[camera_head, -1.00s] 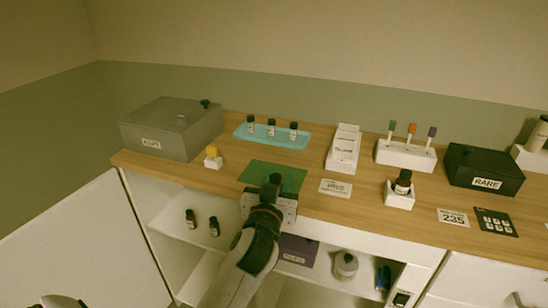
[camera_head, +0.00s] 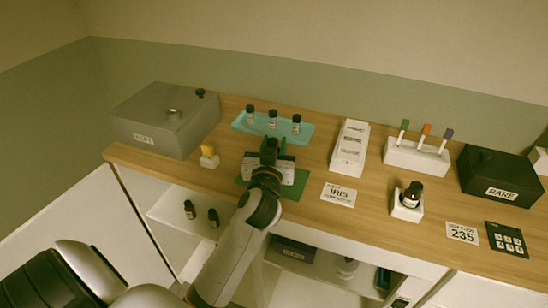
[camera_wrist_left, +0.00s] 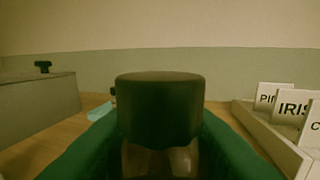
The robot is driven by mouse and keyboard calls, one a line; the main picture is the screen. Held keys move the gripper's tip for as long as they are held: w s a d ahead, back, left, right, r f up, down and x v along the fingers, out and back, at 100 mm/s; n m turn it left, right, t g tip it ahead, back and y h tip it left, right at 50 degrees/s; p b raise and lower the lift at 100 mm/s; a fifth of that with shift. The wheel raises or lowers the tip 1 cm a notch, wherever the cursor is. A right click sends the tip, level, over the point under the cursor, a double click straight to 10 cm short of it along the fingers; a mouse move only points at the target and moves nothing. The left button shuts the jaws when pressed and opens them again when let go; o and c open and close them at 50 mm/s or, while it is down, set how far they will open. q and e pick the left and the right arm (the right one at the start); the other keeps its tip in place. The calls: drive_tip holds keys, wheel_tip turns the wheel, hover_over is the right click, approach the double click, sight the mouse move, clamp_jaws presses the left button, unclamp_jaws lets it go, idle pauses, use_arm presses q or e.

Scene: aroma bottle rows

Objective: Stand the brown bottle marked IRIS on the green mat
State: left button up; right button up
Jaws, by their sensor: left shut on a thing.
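My left gripper (camera_head: 268,158) is shut on a bottle with a dark cap (camera_head: 271,144). In the left wrist view the cap (camera_wrist_left: 160,105) stands upright between the fingers; the label is hidden, so I cannot read its name. The green mat (camera_head: 296,185) lies on the wooden counter below the gripper, which covers much of it. I cannot tell whether the bottle's base touches the mat. A white card reading IRIS (camera_head: 338,194) lies right of the mat. My right gripper is not in view.
A teal tray (camera_head: 240,125) with three small bottles stands behind the gripper. A grey box (camera_head: 150,118) and a yellow-topped item (camera_head: 209,156) are to the left. A white card box (camera_head: 349,149) and a brown bottle in a white holder (camera_head: 410,195) are to the right.

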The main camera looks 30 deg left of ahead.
use_arm(q)
drive_tip(key=shift+f, duration=1.8)
drive_tip(key=shift+f, duration=0.15)
drive_tip(key=o, duration=1)
drive_tip(key=shift+b, duration=0.3)
drive_tip(key=shift+s, duration=0.1)
drive_tip(key=b+v, duration=0.2)
drive_tip(key=v, duration=0.8)
drive_tip(key=shift+s+d+b, duration=0.3)
drive_tip(key=shift+b, duration=0.05)
drive_tip(key=shift+s+d, duration=0.2)
drive_tip(key=shift+s, duration=0.25)
